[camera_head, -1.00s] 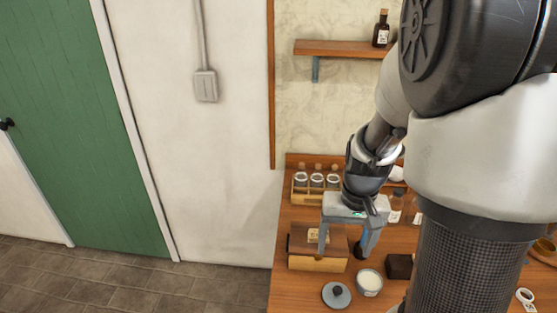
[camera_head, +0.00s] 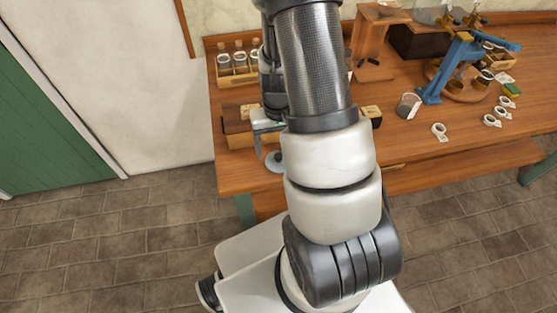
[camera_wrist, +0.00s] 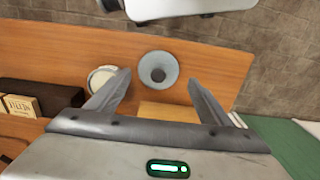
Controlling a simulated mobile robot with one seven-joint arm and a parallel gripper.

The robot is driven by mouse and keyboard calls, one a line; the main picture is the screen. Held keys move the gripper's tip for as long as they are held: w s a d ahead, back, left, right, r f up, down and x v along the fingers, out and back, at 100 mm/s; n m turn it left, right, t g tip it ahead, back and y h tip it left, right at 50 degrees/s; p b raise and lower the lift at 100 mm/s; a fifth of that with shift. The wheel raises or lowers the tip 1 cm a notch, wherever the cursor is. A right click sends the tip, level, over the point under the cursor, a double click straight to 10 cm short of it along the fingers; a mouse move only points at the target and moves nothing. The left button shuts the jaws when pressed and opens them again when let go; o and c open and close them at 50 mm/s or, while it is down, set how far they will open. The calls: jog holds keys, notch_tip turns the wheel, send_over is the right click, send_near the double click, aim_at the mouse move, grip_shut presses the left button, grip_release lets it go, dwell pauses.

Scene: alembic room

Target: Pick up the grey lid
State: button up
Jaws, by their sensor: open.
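The grey lid (camera_wrist: 158,70) is a round disc with a dark knob. In the wrist view it lies on the wooden table, centred between the fingertips of my open gripper (camera_wrist: 159,77). The gripper is empty, and I cannot tell its exact height above the lid. In the head view the lid (camera_head: 273,162) shows near the table's front left edge, partly hidden by my arm. One finger of my gripper (camera_head: 262,138) shows just to its left; the other is hidden.
A white-filled jar (camera_wrist: 101,79) stands left of the lid in the wrist view. A wooden box (camera_wrist: 168,112) is close by, partly behind my gripper. A bottle rack (camera_head: 237,68) stands at the back left. A blue stand (camera_head: 450,65) is at the right.

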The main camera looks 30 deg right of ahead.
aim_at(279, 156)
jog(key=f, duration=0.4)
jog(key=shift+w+d+f, duration=0.15)
jog(key=shift+d+f, duration=0.05)
jog(key=shift+f, duration=0.2)
jog(key=c, duration=0.8)
jog(key=shift+r, duration=0.1)
